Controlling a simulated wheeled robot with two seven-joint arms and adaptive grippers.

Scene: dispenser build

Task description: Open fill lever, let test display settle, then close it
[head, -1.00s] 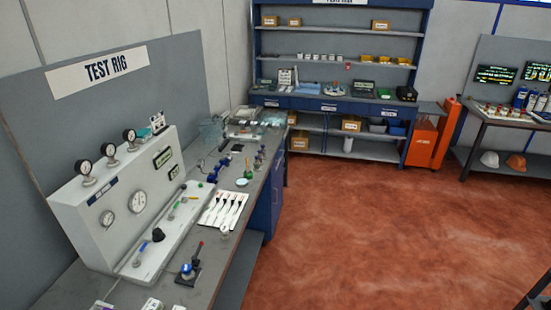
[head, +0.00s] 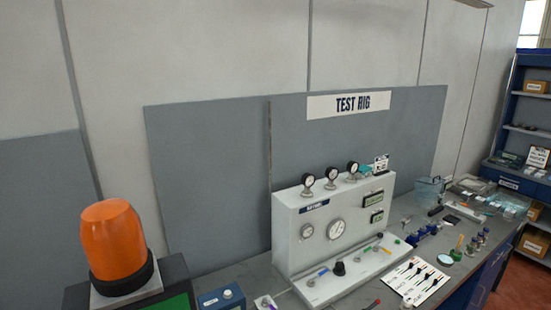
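The white test rig box (head: 288,238) stands on the grey bench under a "TEST RIG" sign (head: 349,104). Two small dark displays, an upper one (head: 373,198) and a lower one (head: 377,216), are on its front; their readings are too small to tell. Neither gripper is in view.
An orange beacon (head: 112,240) stands at the lower left, beside a blue box (head: 221,299). Shelves (head: 520,130) stand at far right.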

